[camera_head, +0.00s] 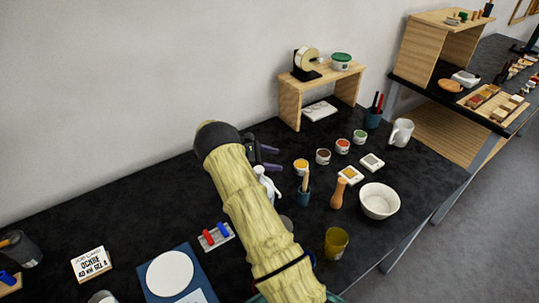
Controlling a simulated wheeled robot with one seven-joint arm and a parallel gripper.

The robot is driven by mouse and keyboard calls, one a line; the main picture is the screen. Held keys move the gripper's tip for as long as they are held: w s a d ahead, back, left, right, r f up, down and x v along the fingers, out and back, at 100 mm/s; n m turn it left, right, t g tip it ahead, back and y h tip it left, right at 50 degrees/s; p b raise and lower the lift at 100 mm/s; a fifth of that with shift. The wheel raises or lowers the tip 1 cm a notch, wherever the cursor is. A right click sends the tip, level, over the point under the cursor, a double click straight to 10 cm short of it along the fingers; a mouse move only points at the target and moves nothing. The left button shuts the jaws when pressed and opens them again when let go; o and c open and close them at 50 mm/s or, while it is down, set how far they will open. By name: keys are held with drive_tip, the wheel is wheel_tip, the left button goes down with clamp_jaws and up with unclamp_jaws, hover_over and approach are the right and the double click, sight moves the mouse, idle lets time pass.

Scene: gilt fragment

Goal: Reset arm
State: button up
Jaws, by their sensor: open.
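My arm (248,215), in a pale yellow sleeve with a dark elbow, reaches up from the bottom middle over the black table. My gripper (273,158) shows just right of the dark elbow. Its two dark purple fingers are apart and point right, with nothing seen between them. Part of the gripper is hidden behind the arm. A white bottle-like thing (266,184) stands just below the gripper in the picture, partly hidden by the arm; I cannot tell whether they touch.
Several small paint pots (323,156), a white bowl (379,201), a wooden-handled tool (338,194) and an amber cup (336,243) stand right of my arm. A wooden shelf (289,106) stands behind. A blue board (155,291) lies left. The table's left middle is mostly clear.

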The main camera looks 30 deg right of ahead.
drive_tip(key=shift+r, duration=0.1)
wheel_tip(320, 180, up, 22)
drive_tip(key=p, duration=2.2)
drive_tip(key=shift+f, duration=0.2)
